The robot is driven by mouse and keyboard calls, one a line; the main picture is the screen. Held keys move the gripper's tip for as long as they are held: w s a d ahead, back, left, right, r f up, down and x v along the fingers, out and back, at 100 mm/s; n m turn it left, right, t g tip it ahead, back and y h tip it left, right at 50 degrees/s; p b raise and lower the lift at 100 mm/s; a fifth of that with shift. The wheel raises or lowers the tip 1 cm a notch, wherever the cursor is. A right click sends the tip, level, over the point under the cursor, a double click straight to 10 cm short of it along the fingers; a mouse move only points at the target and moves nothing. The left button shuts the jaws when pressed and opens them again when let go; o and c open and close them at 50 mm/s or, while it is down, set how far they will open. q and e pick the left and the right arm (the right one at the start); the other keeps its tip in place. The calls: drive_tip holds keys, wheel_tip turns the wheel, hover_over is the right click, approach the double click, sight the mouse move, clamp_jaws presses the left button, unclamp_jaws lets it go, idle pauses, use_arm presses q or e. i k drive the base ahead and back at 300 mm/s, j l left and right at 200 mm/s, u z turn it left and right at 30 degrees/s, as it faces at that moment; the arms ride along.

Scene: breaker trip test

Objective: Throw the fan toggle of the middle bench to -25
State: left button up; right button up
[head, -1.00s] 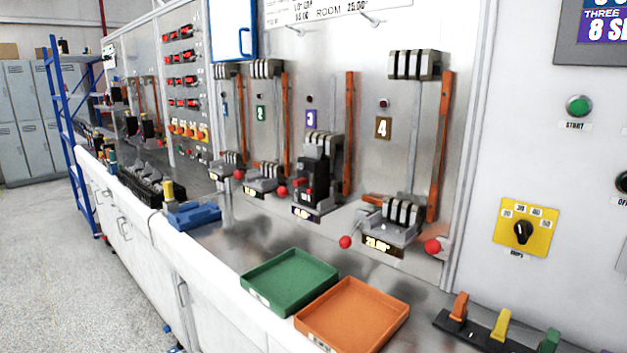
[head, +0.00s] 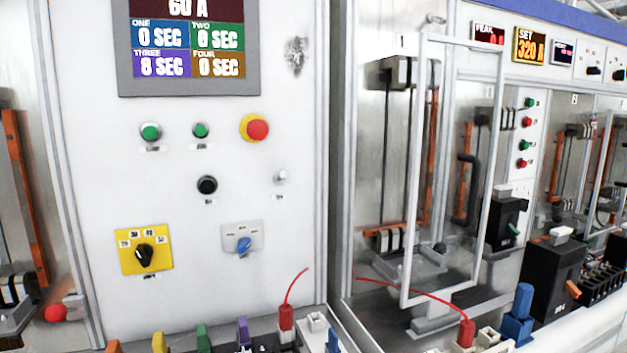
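A white control panel (head: 200,285) fills the left half of the head view. A small silver toggle-like knob (head: 280,177) stands on its right side, below a red mushroom button on a yellow ring (head: 254,128). Its label is too small to read, so I cannot tell for sure that it is the fan toggle. Its tilt is also too small to tell. Neither of my grippers is in view.
The panel also has green buttons (head: 151,132), a black knob (head: 207,185), a yellow rotary dial (head: 144,249) and a blue-knobbed switch (head: 243,244). Red leads (head: 286,316) and coloured levers stand along the bottom. A white-framed clear door (head: 411,180) projects at right.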

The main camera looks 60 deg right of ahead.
sight(283, 174)
drive_tip(key=z, duration=1.6)
